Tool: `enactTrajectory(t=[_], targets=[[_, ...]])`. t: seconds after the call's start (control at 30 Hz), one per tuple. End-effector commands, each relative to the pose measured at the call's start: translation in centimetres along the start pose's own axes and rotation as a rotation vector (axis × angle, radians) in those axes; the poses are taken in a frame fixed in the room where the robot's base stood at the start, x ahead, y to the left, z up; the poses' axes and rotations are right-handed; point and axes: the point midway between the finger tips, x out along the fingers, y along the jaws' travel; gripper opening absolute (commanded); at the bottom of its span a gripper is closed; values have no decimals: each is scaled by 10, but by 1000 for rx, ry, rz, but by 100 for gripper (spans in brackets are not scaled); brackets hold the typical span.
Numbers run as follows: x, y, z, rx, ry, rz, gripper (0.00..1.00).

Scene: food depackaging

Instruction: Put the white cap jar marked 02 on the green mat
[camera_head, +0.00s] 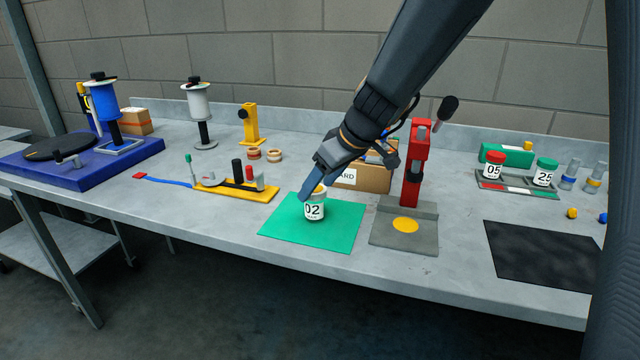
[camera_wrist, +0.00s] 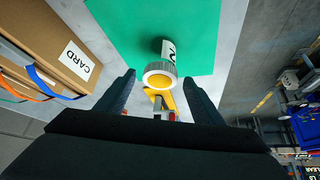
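The white jar marked 02 (camera_head: 314,209) stands upright on the green mat (camera_head: 275,228), towards its upper middle. The far finger is partly hidden in the head view.
A red press (camera_head: 414,165) on a grey base and a cardboard box (camera_head: 365,177) stand close on the right. A yellow fixture (camera_head: 235,190) lies left of the mat. Jars 05 (camera_head: 494,166) and 25 (camera_head: 544,173) stand in a rack. A black mat (camera_head: 540,255) lies clear at right.

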Motion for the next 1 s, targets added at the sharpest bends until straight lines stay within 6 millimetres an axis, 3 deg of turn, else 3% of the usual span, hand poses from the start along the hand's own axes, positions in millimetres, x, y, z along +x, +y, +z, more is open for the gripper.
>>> enactTrajectory(t=[0.27,0.7,1.0], targets=[[-6,0,-3,-1,2,1,61],[-68,1,-2,0,3,2,61],[-78,0,-1,0,0,0,61]])
